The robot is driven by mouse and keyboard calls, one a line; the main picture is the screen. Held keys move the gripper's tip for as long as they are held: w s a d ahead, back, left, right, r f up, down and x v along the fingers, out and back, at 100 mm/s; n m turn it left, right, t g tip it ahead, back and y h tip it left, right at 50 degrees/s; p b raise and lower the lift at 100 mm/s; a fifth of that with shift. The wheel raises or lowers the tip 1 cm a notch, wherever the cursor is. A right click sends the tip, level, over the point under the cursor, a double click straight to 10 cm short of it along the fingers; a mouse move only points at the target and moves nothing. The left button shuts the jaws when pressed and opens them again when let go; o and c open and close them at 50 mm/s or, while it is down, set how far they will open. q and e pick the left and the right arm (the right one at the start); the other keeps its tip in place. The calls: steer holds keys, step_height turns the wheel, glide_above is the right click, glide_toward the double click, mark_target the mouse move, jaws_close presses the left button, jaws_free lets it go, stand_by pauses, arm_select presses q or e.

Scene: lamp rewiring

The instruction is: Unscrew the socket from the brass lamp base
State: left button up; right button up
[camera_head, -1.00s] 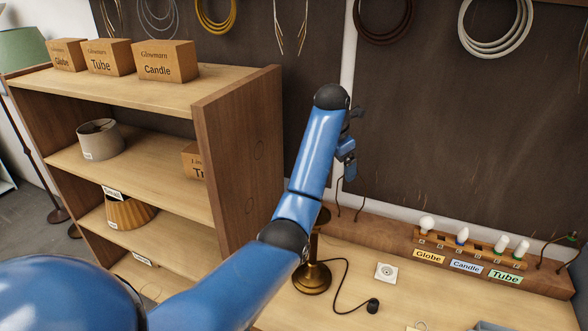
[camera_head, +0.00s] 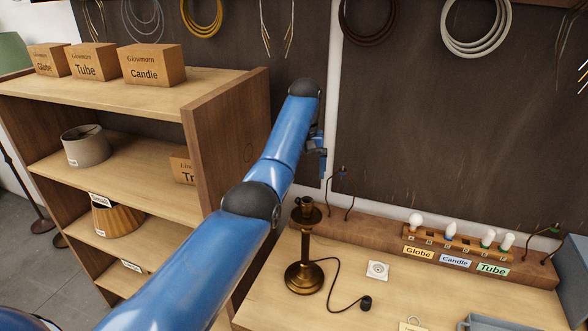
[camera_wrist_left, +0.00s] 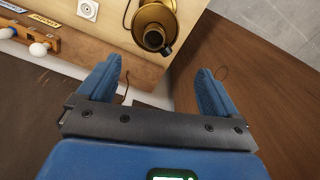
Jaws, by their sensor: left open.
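A cord runs from the base to a black plug (camera_head: 366,302). My left gripper (camera_head: 322,165) is up behind and above the lamp, apart from it. In the left wrist view, the blue jaws (camera_wrist_left: 159,68) are spread and empty. The socket (camera_wrist_left: 153,40) shows there from above, beyond the fingertips and roughly between them. My right gripper is not in view.
A wooden shelf unit (camera_head: 225,150) with boxes and shades stands close left of the lamp. A grey tray (camera_head: 485,322) is at the front. Thin wires rise behind the lamp.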

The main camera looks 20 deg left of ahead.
mark_target(303, 200)
arm_select(q)
step_height(303, 200, down, 10)
steer(key=m, duration=0.4)
steer(key=shift+w+f, duration=0.1)
steer(key=shift+w, duration=0.05)
steer(key=shift+f, duration=0.3)
steer(key=shift+s, duration=0.2)
steer(key=shift+s, duration=0.1)
